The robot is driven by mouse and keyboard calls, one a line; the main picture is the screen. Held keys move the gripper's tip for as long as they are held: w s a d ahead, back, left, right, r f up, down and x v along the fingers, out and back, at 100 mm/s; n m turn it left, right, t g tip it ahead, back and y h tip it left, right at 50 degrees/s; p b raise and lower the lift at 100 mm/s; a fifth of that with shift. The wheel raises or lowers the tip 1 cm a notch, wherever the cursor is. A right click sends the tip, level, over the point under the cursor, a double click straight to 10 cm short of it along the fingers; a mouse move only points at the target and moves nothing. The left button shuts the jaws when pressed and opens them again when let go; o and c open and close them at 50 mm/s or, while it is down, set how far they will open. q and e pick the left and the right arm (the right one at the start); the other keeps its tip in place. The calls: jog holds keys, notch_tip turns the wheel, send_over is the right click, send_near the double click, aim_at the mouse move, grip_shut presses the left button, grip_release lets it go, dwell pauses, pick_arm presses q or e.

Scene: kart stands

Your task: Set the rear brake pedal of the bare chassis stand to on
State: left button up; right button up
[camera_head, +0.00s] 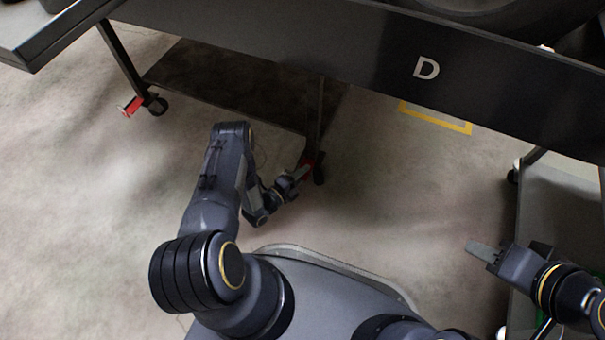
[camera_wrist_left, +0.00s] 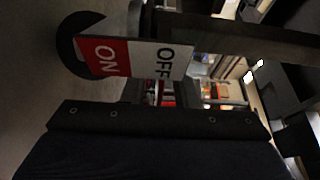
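The stand marked D (camera_head: 426,68) spans the top of the head view. One caster (camera_head: 157,106) with a red brake pedal (camera_head: 132,106) is at its left. A second caster (camera_head: 319,175) with a red pedal (camera_head: 308,165) is near the middle. My left gripper (camera_head: 299,174) is low beside this second caster, its tips close to the pedal; contact cannot be told. In the left wrist view a plate has a red ON half (camera_wrist_left: 107,58) and a white OFF half (camera_wrist_left: 163,60), just ahead of the gripper. My right gripper (camera_head: 482,250) looks shut and empty, over the floor at right.
A dark lower shelf (camera_head: 225,80) lies under the stand, between its legs. Another grey stand or cart (camera_head: 560,210) is at the right, near my right arm. A yellow floor marking (camera_head: 437,119) shows under the stand. The floor at left is clear.

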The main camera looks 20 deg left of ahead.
pick_arm(q)
grip_shut()
dwell(1.3)
